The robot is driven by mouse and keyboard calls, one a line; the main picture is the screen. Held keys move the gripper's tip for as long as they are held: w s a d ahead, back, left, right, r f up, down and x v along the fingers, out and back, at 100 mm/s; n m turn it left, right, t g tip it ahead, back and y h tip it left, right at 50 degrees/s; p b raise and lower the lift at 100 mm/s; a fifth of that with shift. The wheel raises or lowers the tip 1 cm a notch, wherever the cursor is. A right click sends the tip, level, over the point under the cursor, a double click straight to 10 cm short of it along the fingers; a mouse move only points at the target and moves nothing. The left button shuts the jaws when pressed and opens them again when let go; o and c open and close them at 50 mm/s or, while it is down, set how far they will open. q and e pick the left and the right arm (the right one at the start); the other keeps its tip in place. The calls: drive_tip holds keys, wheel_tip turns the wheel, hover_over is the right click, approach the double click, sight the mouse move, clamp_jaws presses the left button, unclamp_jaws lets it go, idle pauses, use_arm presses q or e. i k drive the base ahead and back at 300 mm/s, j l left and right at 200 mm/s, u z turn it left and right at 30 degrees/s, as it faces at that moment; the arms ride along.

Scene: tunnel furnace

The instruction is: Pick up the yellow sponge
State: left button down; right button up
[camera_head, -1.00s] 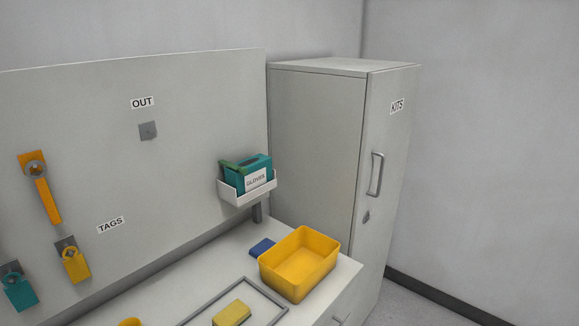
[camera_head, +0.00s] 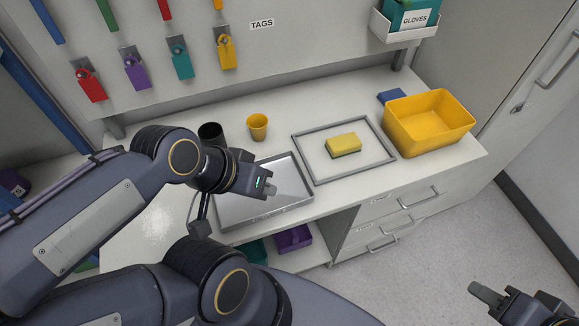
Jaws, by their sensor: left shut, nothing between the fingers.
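The yellow sponge (camera_head: 343,144), with a darker green underside, lies flat inside a grey rectangular frame (camera_head: 318,182) on the white worktop. My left gripper (camera_head: 271,189) is shut and empty. It shows over the metal tray, left of and nearer than the sponge, and apart from it. My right gripper (camera_head: 480,291) is at the lower right, in front of the floor and far from the sponge. It is partly cut off by the picture edge, and its finger opening cannot be made out.
A yellow bin (camera_head: 428,124) and a blue block (camera_head: 391,96) stand right of the frame. A yellow cup (camera_head: 257,126) and black cup (camera_head: 211,134) stand behind the metal tray (camera_head: 300,205). Padlocks hang on the back panel. Drawers (camera_head: 390,222) are below the worktop.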

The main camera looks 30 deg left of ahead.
sight(338, 147)
drive_tip(key=u, duration=2.1)
drive_tip(key=k+l+z, duration=0.1)
drive_tip(key=z, duration=1.35)
drive_tip(key=i+l+u, duration=0.1)
drive_tip(key=l, duration=0.2)
drive_tip(key=i+l+u, duration=0.15)
drive_tip(key=l, duration=0.2)
drive_tip(key=i+l+u, duration=0.1)
drive_tip(key=l, duration=0.25)
drive_tip(key=i+l+u, duration=0.1)
drive_tip(key=l, duration=0.25)
drive_tip(key=i, duration=0.1)
